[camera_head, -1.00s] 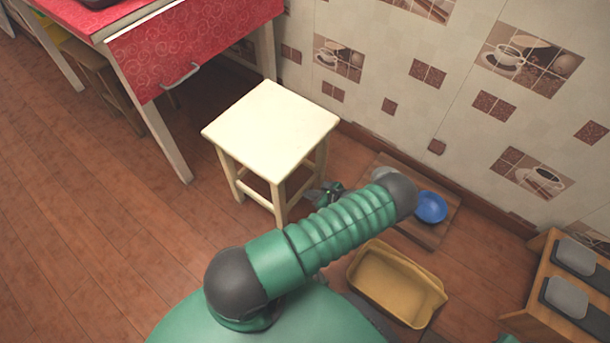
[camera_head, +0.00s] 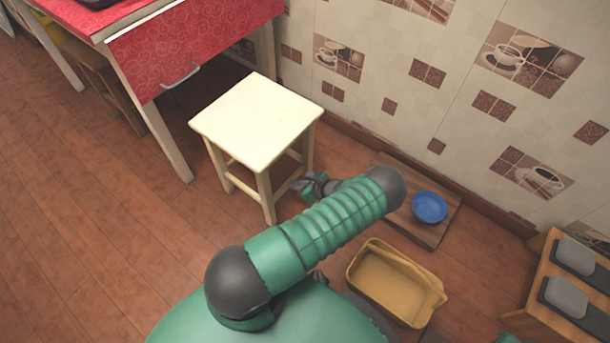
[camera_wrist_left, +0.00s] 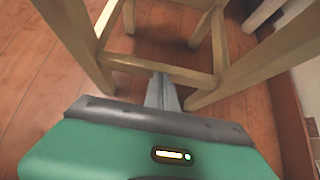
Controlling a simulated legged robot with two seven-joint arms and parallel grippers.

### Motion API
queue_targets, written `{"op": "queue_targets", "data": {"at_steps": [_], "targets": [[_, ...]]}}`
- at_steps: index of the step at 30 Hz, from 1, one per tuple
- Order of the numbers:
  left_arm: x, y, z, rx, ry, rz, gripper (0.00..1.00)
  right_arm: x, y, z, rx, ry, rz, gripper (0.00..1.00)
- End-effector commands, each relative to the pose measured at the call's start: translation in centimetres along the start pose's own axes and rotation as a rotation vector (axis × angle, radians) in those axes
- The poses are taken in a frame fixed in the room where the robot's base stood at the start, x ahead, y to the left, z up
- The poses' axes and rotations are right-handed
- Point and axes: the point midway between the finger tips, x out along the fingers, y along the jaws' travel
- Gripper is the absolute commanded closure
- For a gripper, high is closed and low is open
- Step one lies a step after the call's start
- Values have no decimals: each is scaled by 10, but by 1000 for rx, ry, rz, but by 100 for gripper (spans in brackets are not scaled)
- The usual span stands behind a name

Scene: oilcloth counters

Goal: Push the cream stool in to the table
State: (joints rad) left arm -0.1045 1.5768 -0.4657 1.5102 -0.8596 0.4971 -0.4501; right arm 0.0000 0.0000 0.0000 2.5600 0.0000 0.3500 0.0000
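The cream stool (camera_head: 256,120) stands upright on the floor, in front of and to the right of the table with a red patterned cloth (camera_head: 205,45). Its seat corner is apart from the table leg in the head view. My left gripper (camera_head: 312,184) is low beside the stool's legs, partly hidden behind my arm. In the left wrist view, the stool's legs and rails (camera_wrist_left: 205,80) fill the upper part, and the gripper's fingers (camera_wrist_left: 163,92) are together with nothing between them. Their tips reach a low rail; whether they touch it I cannot tell. My right gripper is not in view.
A tiled wall (camera_head: 400,80) runs behind the stool. A blue bowl (camera_head: 430,207) sits on a brown board (camera_head: 437,232). A yellow-tan tub (camera_head: 385,283) and a wooden unit (camera_head: 545,300) are at lower right. The floor left of the stool is clear.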

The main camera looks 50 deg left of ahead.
Motion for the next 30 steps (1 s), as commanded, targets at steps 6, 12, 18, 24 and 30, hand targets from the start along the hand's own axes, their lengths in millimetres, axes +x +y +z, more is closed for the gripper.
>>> {"op": "queue_targets", "data": {"at_steps": [6,12,18,24,30], "targets": [[15,5,7,1,1,9,100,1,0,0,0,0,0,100],[24,4,15,1,1,8,100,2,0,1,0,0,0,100],[33,5,22,1,2,8,100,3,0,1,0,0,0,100],[42,5,30,1,2,8,100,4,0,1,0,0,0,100],[51,4,37,0,2,7,100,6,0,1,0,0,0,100]]}}
